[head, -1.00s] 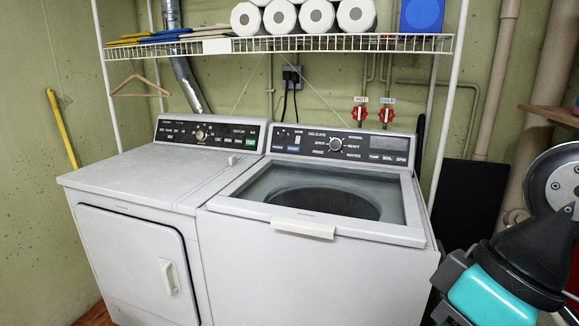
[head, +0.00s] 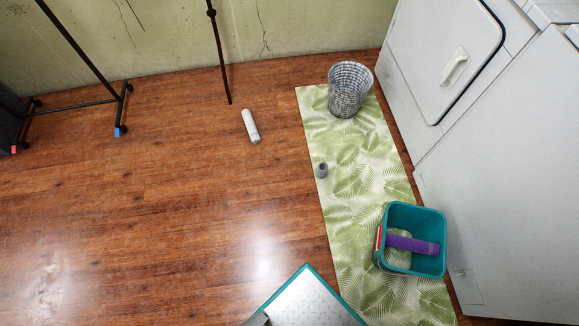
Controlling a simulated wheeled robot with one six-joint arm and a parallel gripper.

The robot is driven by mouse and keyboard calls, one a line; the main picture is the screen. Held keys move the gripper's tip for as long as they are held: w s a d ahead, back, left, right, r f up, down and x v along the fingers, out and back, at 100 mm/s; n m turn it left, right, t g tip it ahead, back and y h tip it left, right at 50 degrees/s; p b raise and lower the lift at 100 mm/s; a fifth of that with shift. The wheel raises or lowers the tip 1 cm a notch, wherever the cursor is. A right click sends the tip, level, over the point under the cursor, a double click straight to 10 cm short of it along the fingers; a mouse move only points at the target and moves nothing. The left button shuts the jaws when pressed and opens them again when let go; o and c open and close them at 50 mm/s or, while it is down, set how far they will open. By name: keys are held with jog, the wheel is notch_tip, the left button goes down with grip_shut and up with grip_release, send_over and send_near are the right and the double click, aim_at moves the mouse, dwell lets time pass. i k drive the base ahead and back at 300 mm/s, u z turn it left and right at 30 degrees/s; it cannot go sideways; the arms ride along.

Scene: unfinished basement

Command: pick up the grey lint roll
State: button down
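A small grey roll (head: 321,169), which looks like the grey lint roll, rests near the left edge of the green leaf-patterned mat (head: 345,215). It is short, and its exact pose is hard to tell at this size. A longer whitish roll (head: 250,126) lies on the bare wood floor to its upper left. My gripper is not in view in the head view.
A grey woven basket (head: 349,90) stands at the mat's far end. A teal bin (head: 428,268) holding a purple roll (head: 412,245) stands at its near end. White appliances (head: 480,150) line the right; a black rack (head: 85,107) stands left.

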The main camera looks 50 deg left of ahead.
aim_at(323, 168)
jog(key=z, duration=1.4)
jog(key=k, duration=1.85)
jog(key=u, duration=2)
jog(key=i, duration=1.65)
